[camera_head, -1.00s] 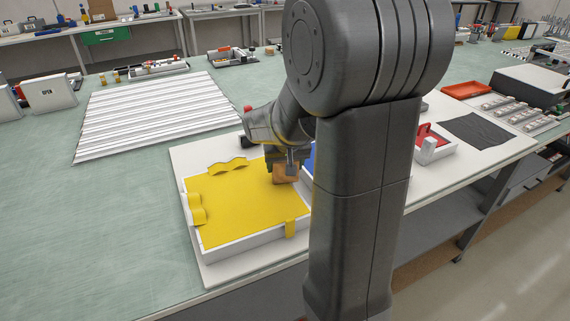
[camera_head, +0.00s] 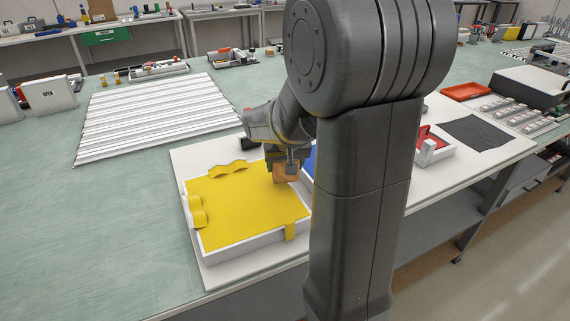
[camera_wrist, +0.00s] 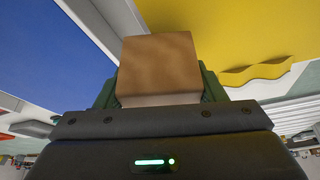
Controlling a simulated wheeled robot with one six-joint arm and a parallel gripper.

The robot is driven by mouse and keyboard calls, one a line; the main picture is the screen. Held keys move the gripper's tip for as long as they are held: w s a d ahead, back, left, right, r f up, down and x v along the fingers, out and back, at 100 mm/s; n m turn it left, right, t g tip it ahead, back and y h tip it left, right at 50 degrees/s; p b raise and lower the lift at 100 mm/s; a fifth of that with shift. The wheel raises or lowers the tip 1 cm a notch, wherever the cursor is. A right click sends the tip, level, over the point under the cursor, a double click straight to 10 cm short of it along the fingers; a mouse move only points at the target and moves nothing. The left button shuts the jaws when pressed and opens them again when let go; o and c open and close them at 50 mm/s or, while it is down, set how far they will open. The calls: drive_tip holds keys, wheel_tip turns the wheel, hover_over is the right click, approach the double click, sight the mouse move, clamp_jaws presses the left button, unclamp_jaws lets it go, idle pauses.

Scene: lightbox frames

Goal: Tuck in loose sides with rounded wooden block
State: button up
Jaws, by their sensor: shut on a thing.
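The rounded wooden block (camera_head: 286,173) is held in my gripper (camera_head: 284,160), above the right edge of the yellow fabric. In the wrist view the block (camera_wrist: 158,65) sits between the green fingers. The yellow fabric (camera_head: 245,205) lies in a white lightbox frame (camera_head: 245,247). Wavy loose parts of it stick up at the far side (camera_head: 228,170) and the left side (camera_head: 197,212). The yellow fabric also shows in the wrist view (camera_wrist: 230,30). My arm hides part of the frame's right side.
A blue panel (camera_head: 308,160) is right of the yellow one, mostly behind my arm. A red-lined frame (camera_head: 435,146) and dark cloth (camera_head: 474,131) lie further right. White strips (camera_head: 155,112) lie at the back left.

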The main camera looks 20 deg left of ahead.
drive_tip(key=shift+r+p, duration=1.8)
drive_tip(key=shift+r, duration=1.05)
drive_tip(key=shift+a, duration=0.15)
